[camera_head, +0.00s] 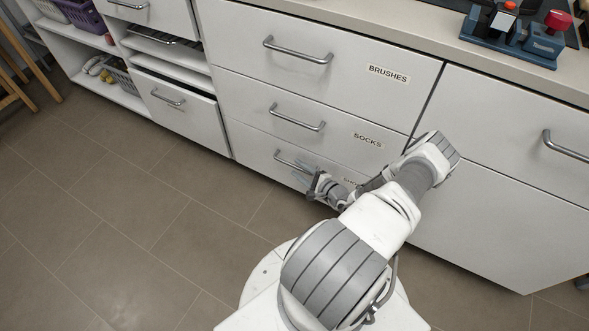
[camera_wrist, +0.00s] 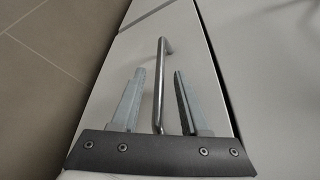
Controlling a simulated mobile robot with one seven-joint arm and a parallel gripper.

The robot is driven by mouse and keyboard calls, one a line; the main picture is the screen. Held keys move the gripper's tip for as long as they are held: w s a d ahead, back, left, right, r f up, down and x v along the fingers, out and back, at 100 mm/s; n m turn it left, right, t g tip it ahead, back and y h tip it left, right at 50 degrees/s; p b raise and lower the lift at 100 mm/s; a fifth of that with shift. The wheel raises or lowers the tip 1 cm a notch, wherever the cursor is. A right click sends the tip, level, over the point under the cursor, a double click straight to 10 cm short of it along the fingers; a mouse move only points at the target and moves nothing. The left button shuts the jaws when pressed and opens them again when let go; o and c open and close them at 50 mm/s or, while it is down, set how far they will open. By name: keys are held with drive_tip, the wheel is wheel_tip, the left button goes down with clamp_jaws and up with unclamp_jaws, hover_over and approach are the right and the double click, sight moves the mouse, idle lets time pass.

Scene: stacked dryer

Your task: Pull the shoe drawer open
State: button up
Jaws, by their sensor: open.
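The shoe drawer (camera_head: 262,163) is the lowest white drawer in the middle stack, under the drawers labelled BRUSHES and SOCKS. Its own label is mostly hidden behind my arm. Its front looks flush with the cabinet. Its metal bar handle (camera_head: 287,160) also shows in the wrist view (camera_wrist: 159,85). My gripper (camera_head: 306,172) is at the right part of this handle. In the wrist view my gripper (camera_wrist: 168,78) is open, with one finger on each side of the bar. Gaps show between the bar and both fingers.
The socks drawer (camera_head: 300,140) and brushes drawer (camera_head: 330,75) above are shut, with bar handles sticking out. A cabinet (camera_head: 500,190) stands to the right. The tiled floor (camera_head: 130,220) in front is clear. Open shelves (camera_head: 105,75) with baskets are at the left.

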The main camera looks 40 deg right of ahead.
drive_tip(key=shift+x, duration=1.3)
clamp_jaws()
idle(0.5)
